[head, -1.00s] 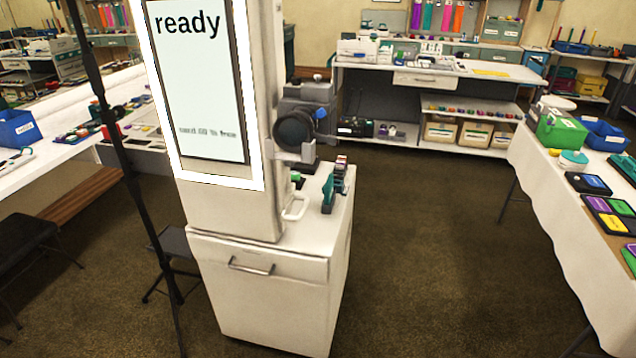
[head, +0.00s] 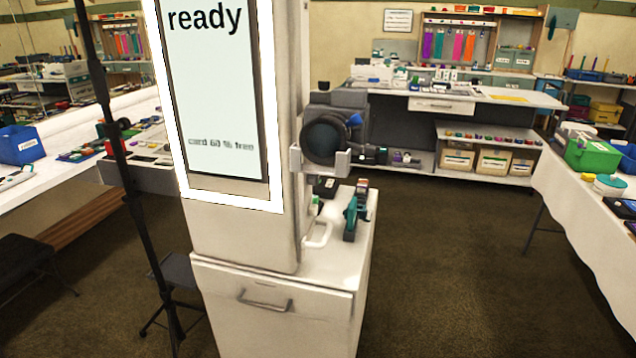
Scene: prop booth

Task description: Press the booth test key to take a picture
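The photo booth is a tall white column (head: 230,232) with a light-framed screen (head: 215,90) that reads "ready" and "card 60 % free". A dark camera (head: 326,138) with a round lens sits in a grey bracket on the column's right side. Below it, on the white cabinet (head: 270,320), a small green part (head: 315,203) shows beside the column, next to a white handle-shaped loop (head: 318,235). I cannot tell whether the green part is the test key. Neither of my grippers is in view.
A teal and dark tool (head: 352,217) stands on the cabinet top. A dark pole (head: 117,160) stands left of the booth, with a folding chair (head: 178,275) behind it. A white-clothed table (head: 580,215) is at right. Carpet (head: 455,270) between booth and table is clear.

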